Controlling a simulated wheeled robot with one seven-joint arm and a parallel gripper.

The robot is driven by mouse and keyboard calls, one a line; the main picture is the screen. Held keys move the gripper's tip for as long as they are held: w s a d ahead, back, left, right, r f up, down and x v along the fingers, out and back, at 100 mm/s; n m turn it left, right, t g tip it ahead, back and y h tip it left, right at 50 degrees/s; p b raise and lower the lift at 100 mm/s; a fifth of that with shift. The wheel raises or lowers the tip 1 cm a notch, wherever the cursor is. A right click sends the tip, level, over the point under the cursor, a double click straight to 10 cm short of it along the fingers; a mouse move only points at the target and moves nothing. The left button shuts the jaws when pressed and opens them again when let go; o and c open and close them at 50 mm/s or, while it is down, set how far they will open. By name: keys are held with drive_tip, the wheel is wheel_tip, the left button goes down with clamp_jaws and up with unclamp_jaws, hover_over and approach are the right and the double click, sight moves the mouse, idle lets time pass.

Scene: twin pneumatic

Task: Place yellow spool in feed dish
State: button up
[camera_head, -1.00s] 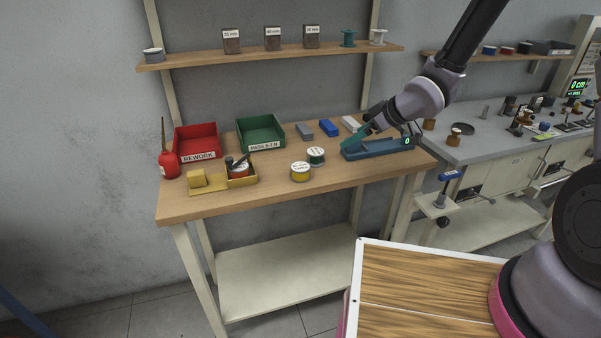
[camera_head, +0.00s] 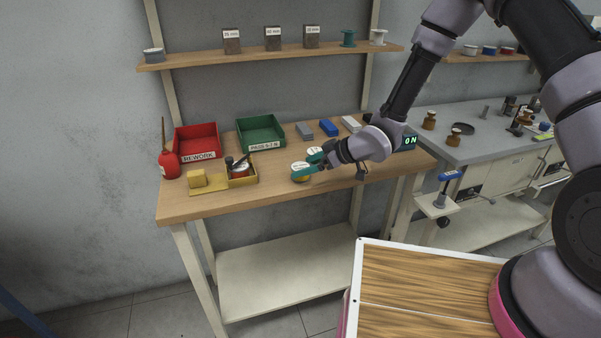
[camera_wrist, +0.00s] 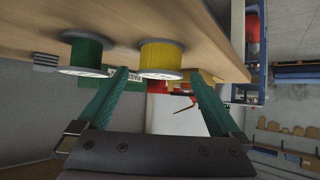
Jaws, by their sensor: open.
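The yellow spool (camera_head: 302,179) stands upright near the front edge of the wooden bench, its white top partly covered by my gripper in the head view. My gripper (camera_head: 309,162) is open, with its teal fingers at the spools. In the wrist view the yellow spool (camera_wrist: 162,60) shows between the two fingers of the gripper (camera_wrist: 160,78), not clamped. A green spool (camera_wrist: 86,52) is close beside it, near the other finger; in the head view it is mostly hidden. A dark round dish (camera_head: 463,128) lies on the grey bench to the right; I cannot tell whether it is the feed dish.
Red (camera_head: 196,141) and green (camera_head: 261,132) bins stand behind. A device with an ON display (camera_head: 409,142) is partly behind my arm. Brown pieces stand near the dish.

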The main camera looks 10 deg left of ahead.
drive_tip(key=shift+x, duration=1.4)
clamp_jaws()
